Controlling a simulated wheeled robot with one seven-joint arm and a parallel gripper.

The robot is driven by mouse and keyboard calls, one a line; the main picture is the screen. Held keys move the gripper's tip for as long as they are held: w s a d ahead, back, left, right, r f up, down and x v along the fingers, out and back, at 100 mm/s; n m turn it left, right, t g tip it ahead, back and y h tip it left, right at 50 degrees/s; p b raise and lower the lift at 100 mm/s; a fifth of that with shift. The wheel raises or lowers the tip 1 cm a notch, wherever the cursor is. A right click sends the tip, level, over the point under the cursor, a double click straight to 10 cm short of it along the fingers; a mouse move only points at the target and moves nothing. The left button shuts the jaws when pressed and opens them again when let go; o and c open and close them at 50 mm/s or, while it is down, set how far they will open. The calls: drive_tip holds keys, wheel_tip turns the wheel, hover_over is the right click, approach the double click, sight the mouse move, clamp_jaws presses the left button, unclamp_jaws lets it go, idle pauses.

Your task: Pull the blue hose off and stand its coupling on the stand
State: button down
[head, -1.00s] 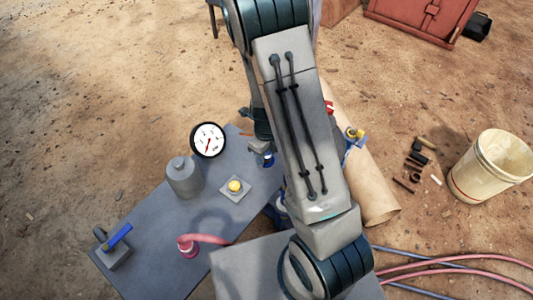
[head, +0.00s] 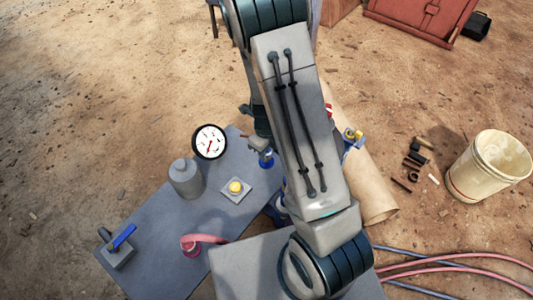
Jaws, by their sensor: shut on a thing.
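My gripper (head: 262,148) is at the right edge of the grey panel, partly hidden behind my arm. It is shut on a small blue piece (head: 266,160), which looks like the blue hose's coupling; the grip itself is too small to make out. More blue, perhaps the hose, shows beside my arm lower down (head: 276,212). A square plate with a yellow knob (head: 236,187) sits on the panel, left of and nearer than my gripper. It may be the stand, but I cannot tell.
The grey panel (head: 165,225) also carries a dial gauge (head: 209,141), a grey cylinder (head: 186,178), a blue-handled valve (head: 120,243) and a pink hose fitting (head: 190,246). A blue-and-yellow fitting (head: 352,138) is right of my arm. A bucket (head: 487,168) stands on the dirt.

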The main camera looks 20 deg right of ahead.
drive_tip(key=shift+r+p, duration=1.6)
drive_tip(key=shift+r, duration=0.2)
